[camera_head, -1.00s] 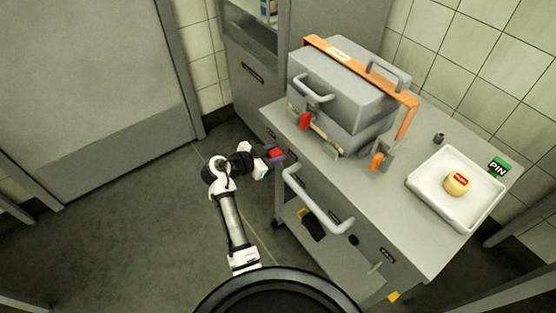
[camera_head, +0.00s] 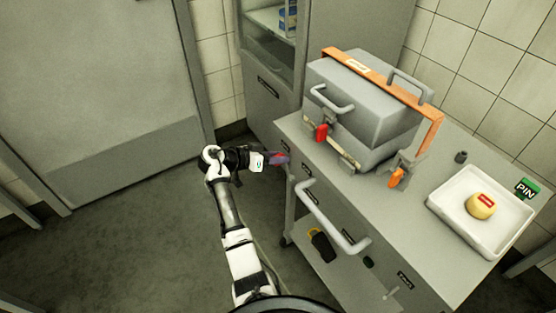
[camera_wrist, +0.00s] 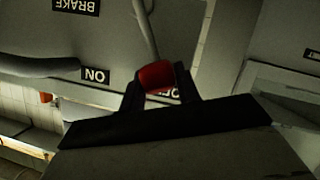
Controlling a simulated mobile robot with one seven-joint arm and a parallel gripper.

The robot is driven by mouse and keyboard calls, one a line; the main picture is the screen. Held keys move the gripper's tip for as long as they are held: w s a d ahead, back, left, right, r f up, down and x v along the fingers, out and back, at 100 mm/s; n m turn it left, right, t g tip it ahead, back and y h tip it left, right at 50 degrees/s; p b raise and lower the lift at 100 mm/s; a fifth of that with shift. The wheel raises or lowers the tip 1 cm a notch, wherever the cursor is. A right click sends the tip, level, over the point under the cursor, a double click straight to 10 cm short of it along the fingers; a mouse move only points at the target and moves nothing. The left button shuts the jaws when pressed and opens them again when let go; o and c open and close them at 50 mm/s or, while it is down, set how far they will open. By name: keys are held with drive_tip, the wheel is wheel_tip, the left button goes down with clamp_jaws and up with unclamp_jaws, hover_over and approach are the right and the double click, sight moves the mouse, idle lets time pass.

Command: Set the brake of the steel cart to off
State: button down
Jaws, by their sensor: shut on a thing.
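The steel cart (camera_head: 330,195) stands right of my arm. In the wrist view, which looks upside down, the brake lever (camera_wrist: 146,35) is a thin grey bar ending in a red knob (camera_wrist: 154,75). My gripper (camera_wrist: 158,92) is shut on this knob, with one dark finger on each side. The knob is in front of the OFF label (camera_wrist: 170,93), which is partly hidden. The ON label (camera_wrist: 95,75) is clear to the left, and the BRAKE label (camera_wrist: 76,6) is at the top. In the head view my gripper (camera_head: 280,159) is at the cart's left end; the lever is hard to make out there.
A grey lidded box (camera_head: 365,100) with an orange strap (camera_head: 385,80) stands on the cart. A cart handle (camera_head: 330,220) projects near my gripper. The floor at left is clear.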

drive_tip(key=shift+w+a+f, duration=0.15)
drive_tip(key=shift+a+f, duration=0.05)
drive_tip(key=shift+a, duration=0.05)
drive_tip(key=c, duration=1)
unclamp_jaws()
drive_tip(key=shift+f, duration=0.1)
drive_tip(key=shift+c, duration=0.2)
drive_tip(key=b+v, duration=0.2)
drive_tip(key=v, duration=1.2)
drive_tip(key=shift+d+b, duration=0.15)
drive_tip(key=shift+b, duration=0.15)
